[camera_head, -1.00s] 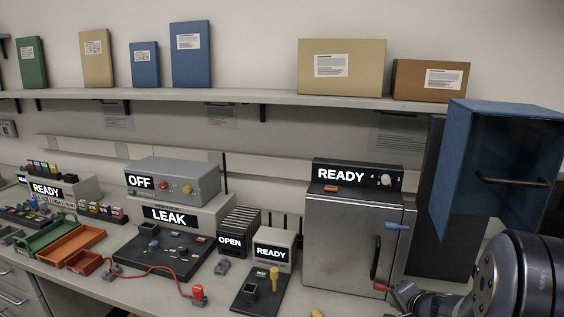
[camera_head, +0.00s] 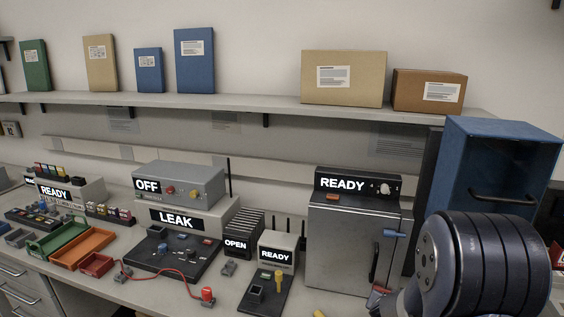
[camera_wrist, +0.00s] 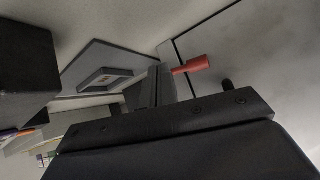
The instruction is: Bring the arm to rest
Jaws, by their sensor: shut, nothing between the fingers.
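My arm shows in the head view at the lower right as a large dark rounded link, in front of the bench's right end. It hides part of the bench and the lower part of the blue open-fronted box (camera_head: 455,165). My gripper's fingers are not clearly visible in the head view. In the wrist view my gripper (camera_wrist: 158,85) is seen from behind its dark body, with its fingers together and nothing between them. A red handle (camera_wrist: 193,65) shows just beyond the fingers; I cannot tell whether they touch it.
The metal cabinet marked READY (camera_head: 340,245) stands close left of my arm. Further left are a small READY unit (camera_head: 277,252), a LEAK unit (camera_head: 205,222) and coloured trays (camera_head: 82,248). A shelf (camera_head: 240,106) with boxes runs above. Open air lies in front of the shelf.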

